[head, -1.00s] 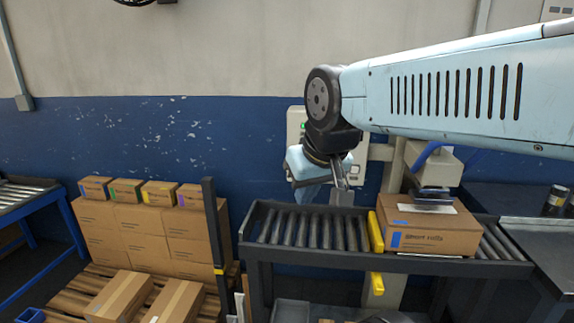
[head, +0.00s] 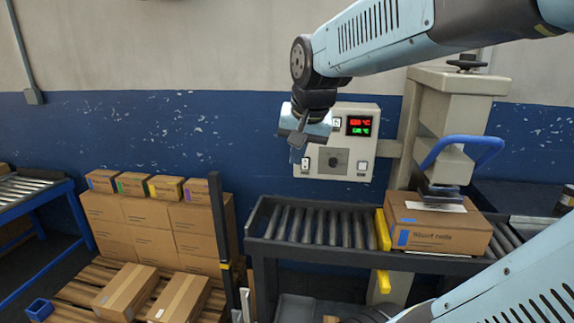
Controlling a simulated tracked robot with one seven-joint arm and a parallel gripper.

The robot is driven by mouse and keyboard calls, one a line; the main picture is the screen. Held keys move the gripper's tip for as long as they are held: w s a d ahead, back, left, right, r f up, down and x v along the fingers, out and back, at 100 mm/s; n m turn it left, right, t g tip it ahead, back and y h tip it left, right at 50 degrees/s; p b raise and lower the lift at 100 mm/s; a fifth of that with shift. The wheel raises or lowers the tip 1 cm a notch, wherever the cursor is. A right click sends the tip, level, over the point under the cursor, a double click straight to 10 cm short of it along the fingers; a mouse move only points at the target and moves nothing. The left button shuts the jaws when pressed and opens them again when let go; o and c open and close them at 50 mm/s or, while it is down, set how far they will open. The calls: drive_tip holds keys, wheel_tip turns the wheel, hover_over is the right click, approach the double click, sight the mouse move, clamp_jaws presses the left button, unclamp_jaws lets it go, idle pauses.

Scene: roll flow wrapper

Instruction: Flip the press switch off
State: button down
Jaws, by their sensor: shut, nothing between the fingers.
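My gripper (head: 295,157) is shut and empty, pointing down in front of the box's left edge. It hides the upper left of the panel. I cannot tell whether it touches the box.
The press (head: 452,110) with its blue handle (head: 487,148) stands right of the box, over a carton (head: 425,222) on the conveyor. A yellow stop (head: 383,230) is beside the carton. Stacked cartons (head: 150,225) stand on a pallet at left. The left rollers (head: 318,227) are clear.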

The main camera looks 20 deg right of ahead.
sight(304, 163)
drive_tip(key=w+d+f+m, duration=0.4)
drive_tip(key=w+d+m, duration=0.2)
drive_tip(key=w, duration=0.4)
drive_tip(key=w+d+f+m+g+h, duration=0.1)
drive_tip(key=w+d+f+m, duration=0.2)
drive_tip(key=w, duration=0.7)
drive_tip(key=w+d+f+m+g+h, duration=0.1)
drive_tip(key=w+d+f+m, duration=0.3)
drive_tip(key=w+d+m, duration=0.4)
drive_tip(key=w+m, duration=0.2)
drive_tip(key=w, duration=0.1)
drive_tip(key=shift+d+f, duration=0.3)
drive_tip(key=shift+d, duration=0.05)
drive_tip(key=shift+f, duration=0.1)
drive_tip(key=x, duration=0.3)
drive_tip(key=w+x, duration=0.1)
drive_tip(key=x, duration=0.3)
drive_tip(key=d+x, duration=0.1)
drive_tip(key=x, duration=0.3)
drive_tip(key=shift+w+d+r, duration=0.1)
drive_tip(key=shift+w+r, duration=0.25)
drive_tip(key=shift+w, duration=0.05)
drive_tip(key=shift+w+d, duration=0.35)
drive_tip(key=shift+w, duration=0.3)
